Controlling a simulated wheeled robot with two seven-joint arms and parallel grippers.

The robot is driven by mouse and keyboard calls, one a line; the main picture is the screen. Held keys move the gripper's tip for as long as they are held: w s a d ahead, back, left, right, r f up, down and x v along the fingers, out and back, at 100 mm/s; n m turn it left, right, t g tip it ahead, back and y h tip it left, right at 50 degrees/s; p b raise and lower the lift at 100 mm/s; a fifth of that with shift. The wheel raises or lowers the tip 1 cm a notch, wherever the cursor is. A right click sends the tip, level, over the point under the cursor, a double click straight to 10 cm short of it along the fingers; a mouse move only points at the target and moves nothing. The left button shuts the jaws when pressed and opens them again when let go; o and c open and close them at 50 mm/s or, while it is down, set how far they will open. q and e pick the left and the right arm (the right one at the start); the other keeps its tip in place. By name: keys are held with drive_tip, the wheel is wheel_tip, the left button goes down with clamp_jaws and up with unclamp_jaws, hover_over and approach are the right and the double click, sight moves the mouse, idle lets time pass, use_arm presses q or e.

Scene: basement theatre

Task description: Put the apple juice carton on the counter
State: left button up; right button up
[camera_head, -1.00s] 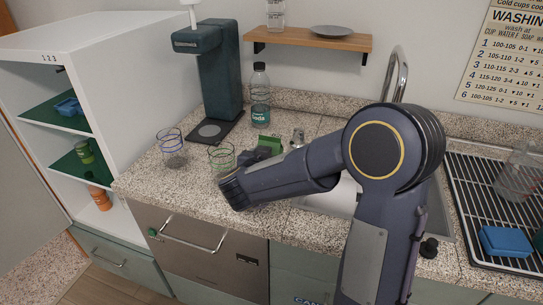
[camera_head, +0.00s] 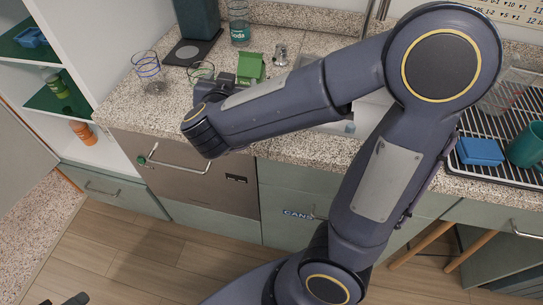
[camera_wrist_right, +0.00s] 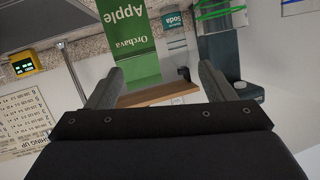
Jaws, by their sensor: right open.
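The green apple juice carton (camera_head: 250,68) stands upright on the speckled counter (camera_head: 130,112), behind my right forearm. In the right wrist view the carton (camera_wrist_right: 130,40) shows the words "Apple" and "Orchava". My right gripper (camera_wrist_right: 160,85) is open and empty, with the carton beyond its fingertips, nearer the left finger. In the head view my right gripper (camera_head: 226,86) is beside the carton's left side, partly hidden by the wrist. Whether they touch cannot be told. A small dark tip at the bottom left edge looks like part of my left gripper (camera_head: 75,299); its jaws are not clear.
Striped glasses (camera_head: 146,70) and (camera_head: 201,73) stand left of the carton. A soda bottle (camera_head: 239,25) stands behind, and a metal shaker (camera_head: 281,54) to its right. A drying rack (camera_head: 478,130) with a blue block (camera_head: 480,151) is at the right.

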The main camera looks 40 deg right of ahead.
drive_tip(key=s+a+r+n+t+y, duration=0.3)
drive_tip(key=s+a+r+n+y, duration=0.15)
drive_tip(key=y, duration=0.75)
drive_tip(key=s+f+n+g+p, duration=0.1)
drive_tip(key=s+f+g, duration=0.3)
drive_tip(key=s, duration=0.5)
drive_tip(key=s+f+n+g+p, duration=0.1)
drive_tip(key=s+f+n+g, duration=0.1)
drive_tip(key=s+f+g, duration=0.3)
drive_tip(key=shift+s+d+y, duration=0.25)
drive_tip(key=shift+s+y, duration=0.15)
drive_tip(key=shift+s, duration=1.9)
drive_tip(key=shift+f+n, duration=0.1)
drive_tip(key=shift+n, duration=0.15)
